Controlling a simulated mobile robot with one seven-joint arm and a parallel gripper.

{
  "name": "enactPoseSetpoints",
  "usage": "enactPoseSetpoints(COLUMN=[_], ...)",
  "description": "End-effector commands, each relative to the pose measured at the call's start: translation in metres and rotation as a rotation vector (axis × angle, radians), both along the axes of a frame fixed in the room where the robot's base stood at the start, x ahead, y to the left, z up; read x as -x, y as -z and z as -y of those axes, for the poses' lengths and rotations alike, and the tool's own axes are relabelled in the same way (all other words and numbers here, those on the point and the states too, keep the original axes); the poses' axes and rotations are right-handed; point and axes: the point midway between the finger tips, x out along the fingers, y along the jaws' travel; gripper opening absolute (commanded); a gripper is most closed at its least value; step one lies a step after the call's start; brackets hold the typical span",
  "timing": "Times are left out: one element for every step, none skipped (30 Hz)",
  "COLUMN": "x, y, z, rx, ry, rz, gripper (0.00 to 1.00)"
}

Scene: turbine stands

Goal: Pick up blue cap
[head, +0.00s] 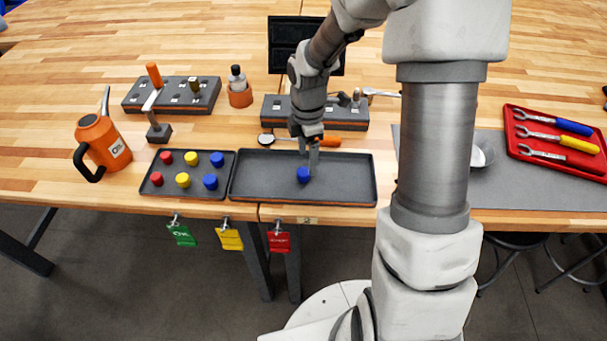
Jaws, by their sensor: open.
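A blue cap (303,175) stands alone on the dark tray (345,185) in the middle of the bench. My gripper (309,162) points down just above and slightly right of this cap, open. Whether its fingers touch or straddle the cap is too small to tell. Two more blue caps sit in the smaller dark tray (160,203) to the left, one at the back right (217,159) and one at the front right (210,181). Red caps (166,158) and yellow caps (191,158) stand beside them.
An orange-handled tool (328,141) lies behind the dark tray. A grey tool block (350,119) stands further back. An orange can (100,145) is at the left and a red tray (590,165) with wrenches at the right. Coloured tags hang at the bench's front edge.

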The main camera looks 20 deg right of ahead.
Motion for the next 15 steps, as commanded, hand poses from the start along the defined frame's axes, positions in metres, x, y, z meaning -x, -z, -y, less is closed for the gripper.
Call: enactPoseSetpoints(x=[0.001, 0.000, 0.000, 0.000, 0.000, -0.001, -0.002, -0.002, -0.004, -0.005, -0.006, -0.007, -0.007, -0.007, -0.007], y=[0.005, 0.006, 0.007, 0.009, 0.010, 0.014, 0.017, 0.021, 0.027, 0.031, 0.035, 0.040, 0.045, 0.049, 0.053], z=[0.000, 0.000, 0.000, 0.000, -0.001, -0.002, -0.003, -0.004, -0.005, -0.006, -0.007, -0.009, -0.008, -0.008, -0.007], rx=[0.000, 0.000, 0.000, 0.000, 0.000, 0.000, 0.000, 0.000, 0.000, 0.000, 0.000, 0.000, -0.001, 0.000, 0.000], ry=[0.000, 0.000, 0.000, 0.000, -0.001, -0.001, -0.002, -0.002, -0.002, -0.002, -0.002, -0.002, 0.000, 0.000, 0.001], rz=[-0.002, -0.002, -0.001, 0.000, 0.000, -0.001, -0.003, -0.003, -0.003, -0.003, -0.004, -0.002, -0.003, -0.003, -0.002], gripper=[0.77, 0.77, 0.77, 0.77, 0.77, 0.77, 0.77, 0.77, 0.77, 0.77, 0.77, 0.77, 0.77, 0.77, 0.77])
